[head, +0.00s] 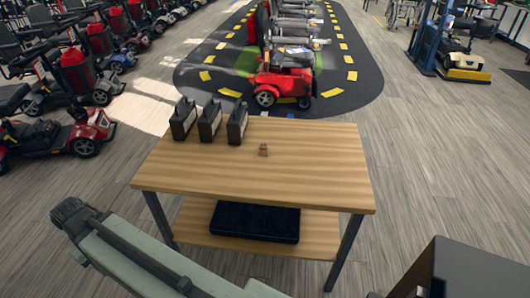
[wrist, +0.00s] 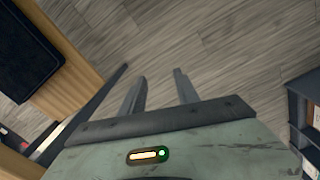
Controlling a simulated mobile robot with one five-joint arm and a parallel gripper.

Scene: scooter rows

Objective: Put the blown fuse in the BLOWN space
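A small brown and grey piece (head: 263,149) lies on the wooden table top (head: 300,180), right of the middle; it may be the fuse, but it is too small to tell. I cannot make out a space marked BLOWN in either view. My gripper (wrist: 159,82) shows in the wrist view with its two dark fingers apart and nothing between them. Bare floor lies beyond the fingers, and the table is off to the left there. In the head view my arm is at the lower left, in front of the table.
Three black boxy packs with handles (head: 210,122) stand at the table's back left. A dark flat case (head: 255,221) lies on the lower shelf. A dark cabinet (wrist: 302,110) stands at the right of the wrist view. Scooters (head: 285,80) are parked behind; the table's front right is clear.

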